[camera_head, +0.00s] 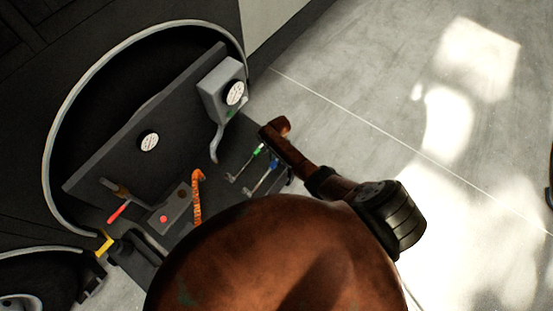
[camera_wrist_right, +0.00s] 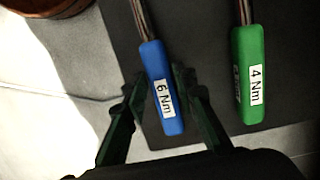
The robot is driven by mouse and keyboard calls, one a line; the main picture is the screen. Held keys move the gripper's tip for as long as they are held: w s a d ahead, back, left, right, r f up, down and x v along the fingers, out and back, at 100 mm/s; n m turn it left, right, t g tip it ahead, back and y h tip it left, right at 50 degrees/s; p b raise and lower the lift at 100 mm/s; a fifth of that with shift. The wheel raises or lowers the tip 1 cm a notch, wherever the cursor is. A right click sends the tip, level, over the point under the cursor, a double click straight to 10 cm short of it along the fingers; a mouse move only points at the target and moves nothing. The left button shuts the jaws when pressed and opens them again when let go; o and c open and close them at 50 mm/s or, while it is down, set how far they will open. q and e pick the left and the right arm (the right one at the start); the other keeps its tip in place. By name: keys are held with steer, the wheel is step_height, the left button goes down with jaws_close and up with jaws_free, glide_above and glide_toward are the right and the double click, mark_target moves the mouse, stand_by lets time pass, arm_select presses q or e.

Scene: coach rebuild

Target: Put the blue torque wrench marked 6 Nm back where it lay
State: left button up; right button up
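The blue torque wrench (camera_head: 274,163) lies over the dark tabletop, to the right of the green one in the head view. In the right wrist view its blue handle (camera_wrist_right: 162,88), with a white 6 Nm label, runs between the dark fingers of my right gripper (camera_wrist_right: 158,76). The fingertips press close against both sides of the handle, so the gripper looks shut on it. The handle seems at or just above the tabletop; any small gap cannot be told. The shaft's far end is cut off in the wrist view. My left gripper is not in view.
The green 4 Nm wrench (camera_wrist_right: 247,75) lies close beside the blue one. An orange tool (camera_head: 197,195), a grey box with a red button (camera_head: 170,212) and a red-handled tool (camera_head: 118,211) stand further left. A grey gauge block (camera_head: 220,88) stands behind. Open floor (camera_head: 350,85) lies right.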

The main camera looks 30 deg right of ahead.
steer(key=o, duration=0.3)
steer(key=shift+o, duration=0.2)
steer(key=shift+s, duration=0.1)
step_height(320, 180, up, 12)
steer(key=w+d, duration=0.1)
steer(key=shift+d, duration=0.15)
